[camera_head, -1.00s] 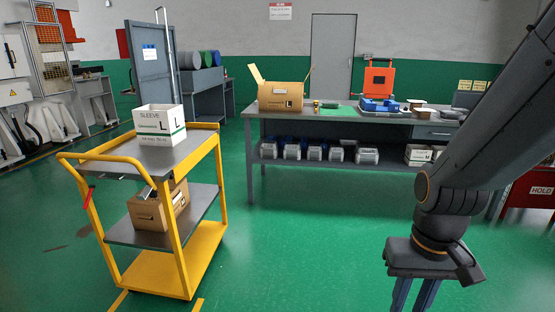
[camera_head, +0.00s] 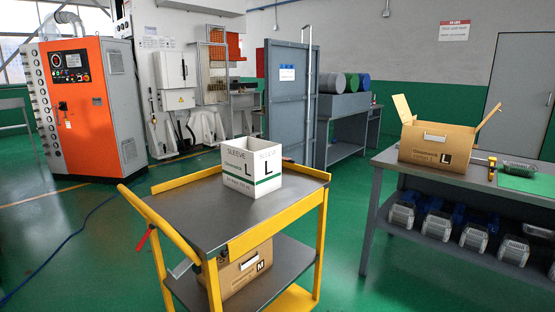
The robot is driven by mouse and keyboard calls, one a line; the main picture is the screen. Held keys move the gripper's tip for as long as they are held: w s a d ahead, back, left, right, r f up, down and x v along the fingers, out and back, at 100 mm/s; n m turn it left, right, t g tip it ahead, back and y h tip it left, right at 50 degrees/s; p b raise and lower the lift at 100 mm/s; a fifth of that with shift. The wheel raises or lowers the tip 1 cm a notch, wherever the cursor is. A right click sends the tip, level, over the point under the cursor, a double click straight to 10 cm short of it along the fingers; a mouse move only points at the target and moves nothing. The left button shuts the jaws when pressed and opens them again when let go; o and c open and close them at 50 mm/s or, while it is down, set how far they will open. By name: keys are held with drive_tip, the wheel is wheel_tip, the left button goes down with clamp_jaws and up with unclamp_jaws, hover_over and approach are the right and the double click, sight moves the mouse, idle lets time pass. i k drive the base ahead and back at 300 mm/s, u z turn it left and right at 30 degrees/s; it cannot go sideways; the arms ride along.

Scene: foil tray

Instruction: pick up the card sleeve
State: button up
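The card sleeve (camera_head: 252,169) is a white open-topped box printed "SLEEVE" and "L" with a green stripe. It stands upright on the grey top shelf of a yellow-framed cart (camera_head: 188,211), towards its far right side. Its top opening faces up, and its inside floor is hidden. My gripper is outside the current view, so nothing shows of its state.
A brown carton (camera_head: 245,272) marked M sits on the cart's lower shelf. A workbench (camera_head: 385,160) on the right holds an open cardboard box (camera_head: 436,147). An orange cabinet (camera_head: 85,108) stands at the left. Green floor between cart and bench is clear.

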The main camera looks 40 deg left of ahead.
sight(251, 166)
drive_tip(key=i, duration=2.25)
drive_tip(key=u, duration=2.95)
drive_tip(key=i, duration=0.4)
